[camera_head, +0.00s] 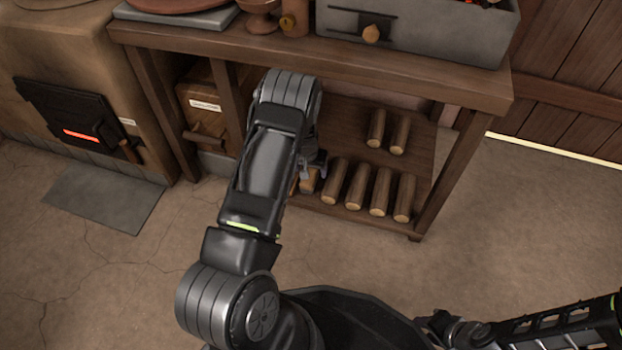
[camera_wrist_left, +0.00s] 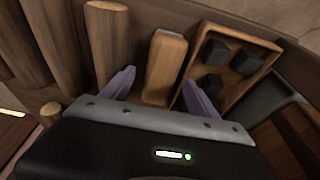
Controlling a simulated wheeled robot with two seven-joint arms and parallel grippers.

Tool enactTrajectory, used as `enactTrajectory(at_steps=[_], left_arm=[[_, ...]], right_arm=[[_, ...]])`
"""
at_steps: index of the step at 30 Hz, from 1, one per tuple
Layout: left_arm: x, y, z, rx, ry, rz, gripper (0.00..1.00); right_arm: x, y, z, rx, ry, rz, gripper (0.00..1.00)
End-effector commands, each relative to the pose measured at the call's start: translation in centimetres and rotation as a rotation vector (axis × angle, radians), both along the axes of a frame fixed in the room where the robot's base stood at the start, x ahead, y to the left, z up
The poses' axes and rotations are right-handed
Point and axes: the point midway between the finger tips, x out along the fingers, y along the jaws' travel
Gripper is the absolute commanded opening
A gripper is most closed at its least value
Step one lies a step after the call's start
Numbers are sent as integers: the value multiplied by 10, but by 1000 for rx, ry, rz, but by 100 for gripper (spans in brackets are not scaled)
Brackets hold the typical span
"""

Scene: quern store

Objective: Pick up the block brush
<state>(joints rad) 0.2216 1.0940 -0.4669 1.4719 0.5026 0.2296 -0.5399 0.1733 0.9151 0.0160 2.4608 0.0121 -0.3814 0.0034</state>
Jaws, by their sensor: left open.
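A wooden block with a pale, light-coloured end, which looks like the block brush (camera_wrist_left: 165,66), lies between the fingers of my left gripper (camera_wrist_left: 160,94) in the left wrist view. The two purple-grey fingers are open, one on each side, with a visible gap to the block. No bristles show. In the head view my left gripper (camera_head: 315,166) reaches into the bench's lower shelf, and my forearm hides much of that area; I cannot pick out the brush there. Part of my right arm (camera_head: 560,325) shows at the lower right; its jaws cannot be made out.
Several round logs (camera_head: 381,193) lie on the lower shelf (camera_head: 345,135), one (camera_wrist_left: 107,40) close beside the left finger. A wooden tray (camera_wrist_left: 262,58) with black cubes is right of the block. The bench top (camera_head: 300,48) overhangs. A stove (camera_head: 70,120) stands left.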

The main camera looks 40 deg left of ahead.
Motion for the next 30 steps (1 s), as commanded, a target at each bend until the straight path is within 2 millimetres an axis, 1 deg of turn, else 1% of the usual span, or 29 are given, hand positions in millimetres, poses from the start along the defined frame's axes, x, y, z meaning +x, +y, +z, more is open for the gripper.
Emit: enactTrajectory(at_steps=[1,2,20,21,23,30], left_arm=[[1,1,-8,1,1,0,69],[2,1,-9,0,0,0,69],[2,1,-8,0,-1,1,69],[2,1,-8,0,-1,1,68],[2,1,-8,0,-1,1,63],[2,1,-8,0,-1,1,44]], right_arm=[[1,0,-5,1,-1,0,36],[1,0,-5,1,-1,0,36],[1,0,-3,1,0,-1,36],[1,0,-3,1,0,-1,36],[1,0,-3,1,0,-1,36],[1,0,-3,1,0,-1,36]])
